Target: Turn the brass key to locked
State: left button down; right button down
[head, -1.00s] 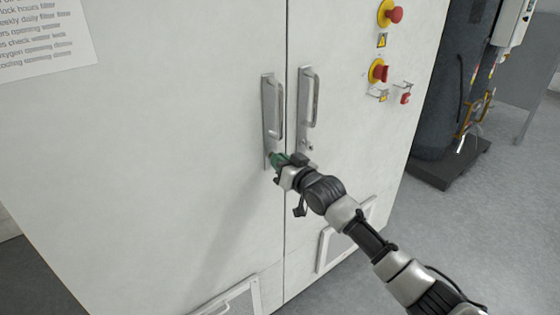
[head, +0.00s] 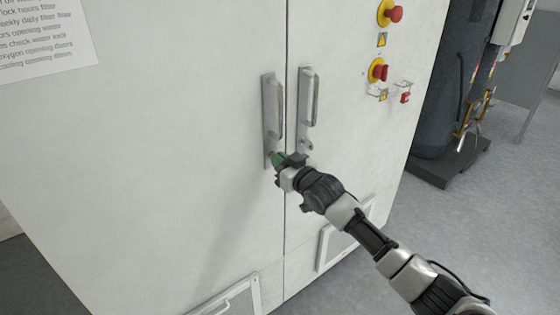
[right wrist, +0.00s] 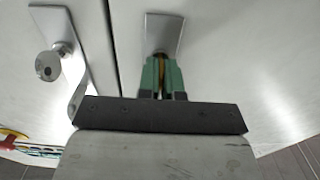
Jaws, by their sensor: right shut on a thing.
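My right gripper (head: 277,157) is at the lower end of the left door's handle plate (head: 268,120). In the right wrist view its green fingers (right wrist: 161,76) are shut on the brass key (right wrist: 162,68). Only a thin yellowish strip of the key shows between the fingers; the rest is hidden. The plate's end (right wrist: 164,32) shows just beyond the fingertips. In the head view the fingers hide the key, so I cannot tell its angle to the lock. My left gripper is not in view.
The right door's handle plate (head: 305,115) stands close beside, with a round silver key (right wrist: 48,66) in its lock. Red knobs on yellow discs (head: 378,72) are at upper right.

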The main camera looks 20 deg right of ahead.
jog(key=c, duration=1.3)
grip_release()
jog(key=b+v, duration=0.1)
jog(key=v, duration=0.9)
jog(key=shift+s, duration=0.35)
jog(key=shift+d+f, duration=0.1)
jog(key=shift+d, duration=0.1)
